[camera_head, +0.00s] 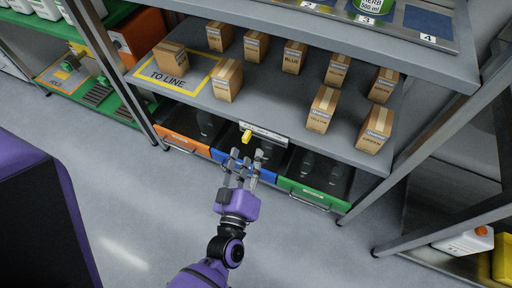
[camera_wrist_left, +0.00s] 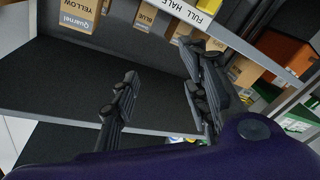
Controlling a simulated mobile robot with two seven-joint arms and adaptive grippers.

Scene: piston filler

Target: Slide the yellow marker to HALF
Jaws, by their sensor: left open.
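The yellow marker (camera_head: 246,136) is a small block at the left end of a white label strip (camera_head: 264,134) on the front edge of the middle shelf. My right gripper is not in view.
A shelf post (camera_head: 113,73) stands left. The floor in front is clear.

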